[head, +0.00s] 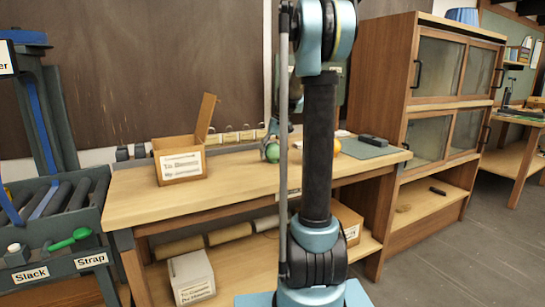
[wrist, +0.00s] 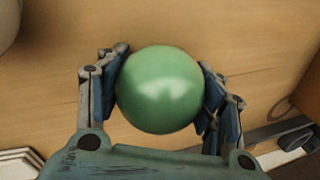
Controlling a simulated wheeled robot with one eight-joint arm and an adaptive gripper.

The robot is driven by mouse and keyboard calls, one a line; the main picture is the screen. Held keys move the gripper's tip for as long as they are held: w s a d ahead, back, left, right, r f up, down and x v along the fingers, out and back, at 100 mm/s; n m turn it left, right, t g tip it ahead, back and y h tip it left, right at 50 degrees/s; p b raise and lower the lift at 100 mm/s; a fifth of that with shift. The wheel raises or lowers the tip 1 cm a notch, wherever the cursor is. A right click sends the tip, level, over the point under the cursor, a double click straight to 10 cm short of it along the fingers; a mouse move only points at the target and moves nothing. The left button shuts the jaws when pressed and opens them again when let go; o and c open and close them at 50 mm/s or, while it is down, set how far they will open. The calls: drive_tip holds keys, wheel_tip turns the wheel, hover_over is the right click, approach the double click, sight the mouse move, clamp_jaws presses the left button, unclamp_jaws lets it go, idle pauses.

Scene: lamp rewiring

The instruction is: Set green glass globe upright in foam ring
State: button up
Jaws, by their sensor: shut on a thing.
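The green glass globe (wrist: 160,90) is held between the two fingers of my gripper (wrist: 163,72), which is shut on its sides. Wooden tabletop shows beneath it in the wrist view; I cannot tell how high above the wood it is. In the head view the globe (head: 272,153) shows small over the back of the workbench, just left of my arm, and my gripper is mostly hidden there. I cannot make out the foam ring for certain in either view.
An open cardboard box (head: 181,160) stands on the left of the workbench (head: 130,205). An orange round thing (head: 336,147) is partly hidden behind my arm. A dark box (head: 373,140) lies at the right on a grey-green mat (head: 360,151). The bench front is clear.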

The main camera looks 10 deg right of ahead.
drive_tip(key=o, duration=1.1)
